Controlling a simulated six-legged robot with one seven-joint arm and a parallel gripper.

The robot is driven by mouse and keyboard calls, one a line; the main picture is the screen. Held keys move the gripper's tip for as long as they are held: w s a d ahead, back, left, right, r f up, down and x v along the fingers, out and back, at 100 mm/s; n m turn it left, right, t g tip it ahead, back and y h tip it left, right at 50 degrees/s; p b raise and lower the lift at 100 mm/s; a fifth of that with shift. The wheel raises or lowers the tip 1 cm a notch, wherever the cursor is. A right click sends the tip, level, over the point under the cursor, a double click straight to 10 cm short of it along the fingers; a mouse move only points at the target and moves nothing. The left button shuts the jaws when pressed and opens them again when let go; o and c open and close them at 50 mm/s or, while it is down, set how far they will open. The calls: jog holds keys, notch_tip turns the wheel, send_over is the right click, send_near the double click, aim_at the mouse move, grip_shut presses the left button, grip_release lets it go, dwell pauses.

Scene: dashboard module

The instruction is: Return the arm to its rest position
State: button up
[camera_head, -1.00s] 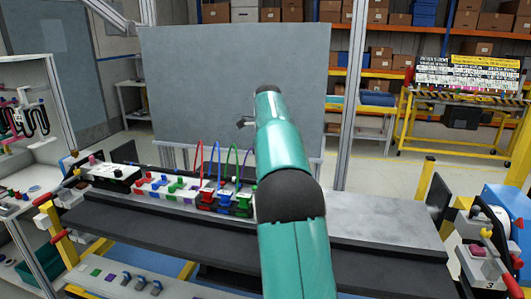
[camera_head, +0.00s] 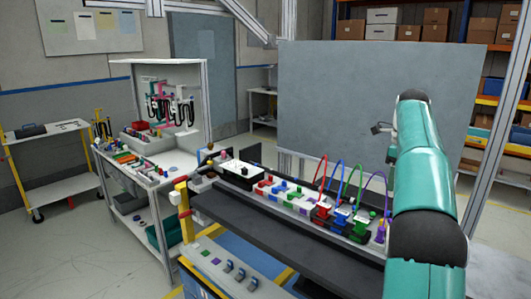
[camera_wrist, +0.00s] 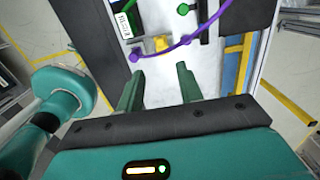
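My teal arm (camera_head: 425,170) reaches up and forward over the dashboard workbench at the right of the head view. A small dark part shows beside its far end, but the fingers cannot be made out there. In the wrist view my gripper (camera_wrist: 160,86) has two green fingers set apart, with nothing between them. Beyond the fingertips lie a purple cable (camera_wrist: 190,38) with a round purple end, a yellow piece (camera_wrist: 161,43) and a white label; they appear apart from the fingers.
The workbench (camera_head: 290,232) carries a row of coloured connectors (camera_head: 325,208) with red, blue, green and purple looped cables. A large grey panel (camera_head: 340,95) stands behind. A white shelf station (camera_head: 160,175) and a cart (camera_head: 60,175) stand left. Open floor lies at lower left.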

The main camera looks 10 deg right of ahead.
jog(key=s+a+r+n+t, duration=0.1)
jog(key=s+a+r+n, duration=0.1)
jog(key=s+a+n, duration=0.6)
jog(key=s+a+r+n+t, duration=0.1)
jog(key=s+a+n+t, duration=0.15)
jog(key=a+n, duration=0.65)
jog(key=s+a+f+n+t, duration=0.1)
jog(key=s+a+f+n, duration=0.4)
jog(key=s+a, duration=0.3)
jog(key=s+a+f+n, duration=0.6)
jog(key=s+a+f, duration=0.2)
jog(key=s, duration=0.2)
jog(key=shift+a+f+t, duration=0.3)
jog(key=shift+a+t, duration=0.05)
